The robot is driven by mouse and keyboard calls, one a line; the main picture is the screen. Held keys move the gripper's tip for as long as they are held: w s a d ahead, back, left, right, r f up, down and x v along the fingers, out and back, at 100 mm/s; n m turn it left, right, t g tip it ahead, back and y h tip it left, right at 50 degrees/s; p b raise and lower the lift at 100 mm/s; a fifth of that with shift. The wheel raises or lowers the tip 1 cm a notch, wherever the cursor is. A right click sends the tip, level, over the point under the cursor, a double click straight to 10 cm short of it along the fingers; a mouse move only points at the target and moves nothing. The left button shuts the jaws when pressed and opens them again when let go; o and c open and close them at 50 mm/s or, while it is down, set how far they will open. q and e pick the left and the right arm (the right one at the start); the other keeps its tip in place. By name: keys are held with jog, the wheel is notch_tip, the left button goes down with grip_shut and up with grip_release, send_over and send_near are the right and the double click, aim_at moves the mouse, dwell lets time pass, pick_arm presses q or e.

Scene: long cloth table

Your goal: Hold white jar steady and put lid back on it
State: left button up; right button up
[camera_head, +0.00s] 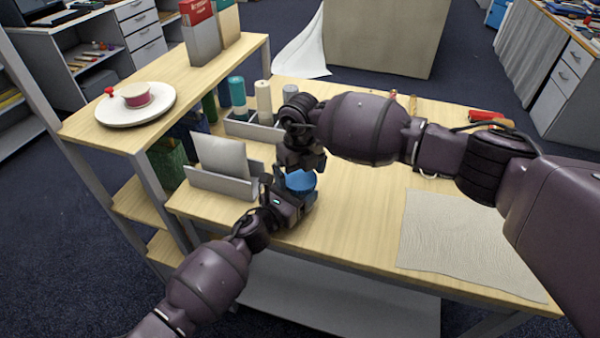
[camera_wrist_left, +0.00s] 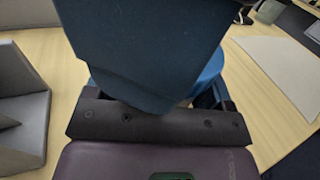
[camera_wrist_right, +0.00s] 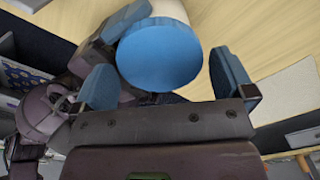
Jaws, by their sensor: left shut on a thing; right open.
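The blue lid (camera_head: 301,181) shows between my two grippers near the table's front left. In the right wrist view the round blue lid (camera_wrist_right: 160,55) covers the end of the white jar (camera_wrist_right: 168,9); whether it is fully seated I cannot tell. My left gripper (camera_head: 288,192) is shut on the jar from the left; its grip is mostly hidden. My right gripper (camera_head: 308,163) is open just above the lid, and its blue finger pads stand on either side of the lid in the right wrist view. In the left wrist view a large dark finger hides most of the jar.
A grey holder (camera_head: 222,183) with an upright panel stands just left of the grippers, and bottles (camera_head: 264,100) stand behind it. A raised shelf (camera_head: 190,75) runs along the left. A pale cloth (camera_head: 455,235) lies on the right of the table (camera_head: 350,225), with bare tabletop between.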

jog(key=shift+r, duration=2.05)
jog(key=n, duration=0.2)
jog(key=shift+a+r+n, duration=0.1)
jog(key=shift+r+n, duration=0.2)
jog(key=shift+r, duration=0.05)
jog(key=n, duration=0.2)
jog(key=r+n, duration=0.1)
jog(key=shift+n, duration=0.4)
jog(key=n, duration=0.2)
jog(key=r+n, duration=0.1)
jog(key=n, duration=0.3)
jog(key=shift+r, duration=0.4)
jog(key=shift+f, duration=4)
